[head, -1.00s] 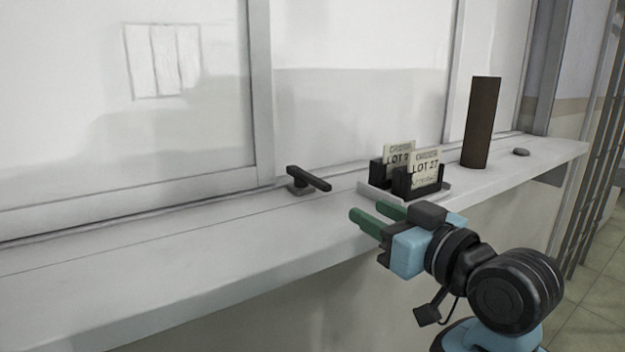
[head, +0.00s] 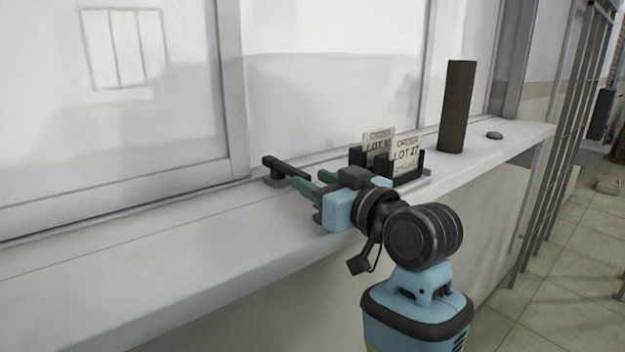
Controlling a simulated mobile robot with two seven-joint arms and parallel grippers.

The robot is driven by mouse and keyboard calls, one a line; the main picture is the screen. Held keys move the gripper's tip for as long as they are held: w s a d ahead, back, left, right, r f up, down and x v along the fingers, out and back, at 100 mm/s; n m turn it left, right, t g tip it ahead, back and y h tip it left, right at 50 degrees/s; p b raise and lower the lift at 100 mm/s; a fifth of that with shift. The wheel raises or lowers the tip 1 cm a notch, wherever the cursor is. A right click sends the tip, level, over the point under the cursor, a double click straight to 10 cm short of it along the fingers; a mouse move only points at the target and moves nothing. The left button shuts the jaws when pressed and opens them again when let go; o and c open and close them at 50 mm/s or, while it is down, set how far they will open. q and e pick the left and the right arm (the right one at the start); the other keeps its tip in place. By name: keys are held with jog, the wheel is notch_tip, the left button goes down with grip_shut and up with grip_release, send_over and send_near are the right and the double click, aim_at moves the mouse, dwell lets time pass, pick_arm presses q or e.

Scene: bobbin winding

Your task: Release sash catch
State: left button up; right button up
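The sash catch (head: 284,167) is a small black lever on a grey base. It sits on the white sill at the foot of the sliding window sash (head: 238,120). My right gripper (head: 312,184) has green fingers and points left along the sill toward the catch. Its two fingers are apart, with a gap between them, and they hold nothing that I can see. The fingertips are close to the free end of the lever; I cannot tell whether they touch it. My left gripper is not in view.
A holder with lot cards (head: 404,157) stands on the sill (head: 140,240) just behind my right gripper. A brown upright cylinder (head: 456,108) and a small grey disc (head: 494,135) are farther right. The sill to the left is clear.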

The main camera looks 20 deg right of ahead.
jog(key=shift+w+a, duration=0.25)
jog(key=shift+w, duration=0.45)
jog(key=shift+c, duration=0.5)
grip_shut()
